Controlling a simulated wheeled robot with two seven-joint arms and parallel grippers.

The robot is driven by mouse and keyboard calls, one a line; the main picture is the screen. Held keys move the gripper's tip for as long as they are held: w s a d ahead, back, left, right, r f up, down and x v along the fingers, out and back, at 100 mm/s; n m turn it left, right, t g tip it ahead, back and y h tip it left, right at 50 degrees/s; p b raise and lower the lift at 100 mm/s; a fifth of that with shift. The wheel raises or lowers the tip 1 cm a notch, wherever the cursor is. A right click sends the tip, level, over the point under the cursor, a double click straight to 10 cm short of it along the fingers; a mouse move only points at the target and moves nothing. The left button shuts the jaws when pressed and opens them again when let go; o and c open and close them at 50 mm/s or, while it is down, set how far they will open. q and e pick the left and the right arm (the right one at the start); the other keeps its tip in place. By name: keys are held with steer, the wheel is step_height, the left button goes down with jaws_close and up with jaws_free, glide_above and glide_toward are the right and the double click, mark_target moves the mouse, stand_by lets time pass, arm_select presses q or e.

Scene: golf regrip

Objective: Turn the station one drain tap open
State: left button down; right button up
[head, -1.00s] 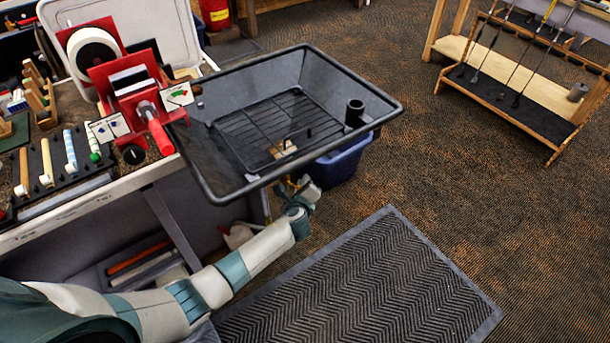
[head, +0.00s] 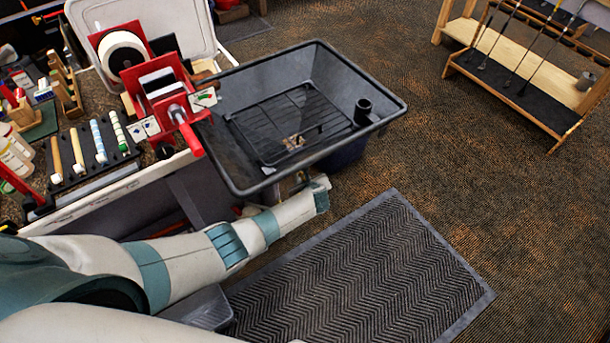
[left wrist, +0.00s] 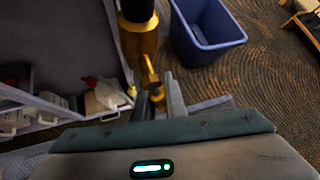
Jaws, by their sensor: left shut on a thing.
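The drain tap (left wrist: 142,42) hangs at the top centre of the left wrist view, with a black upper part and a brass body. Its brass lever (left wrist: 149,72) reaches down toward my left gripper (left wrist: 159,97), whose fingers are shut on it. In the head view, my left forearm reaches under the front edge of the black drain tray (head: 228,178). The tray's edge and my wrist largely hide the tap and fingers there. My right gripper is not in view.
A blue bin (left wrist: 207,32) stands on the floor beyond the tap. A ribbed mat (head: 370,270) lies on the floor at front. A club rack (head: 520,75) stands at far right.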

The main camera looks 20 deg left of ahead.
arm_select(q)
steer(key=shift+s, duration=0.15)
stand_by(0.3)
steer(key=c, duration=1.8)
jaws_free()
steer(key=v, duration=1.7)
steer(key=shift+r+p, duration=0.2)
steer(key=shift+p, duration=0.25)
steer(key=shift+d, duration=0.1)
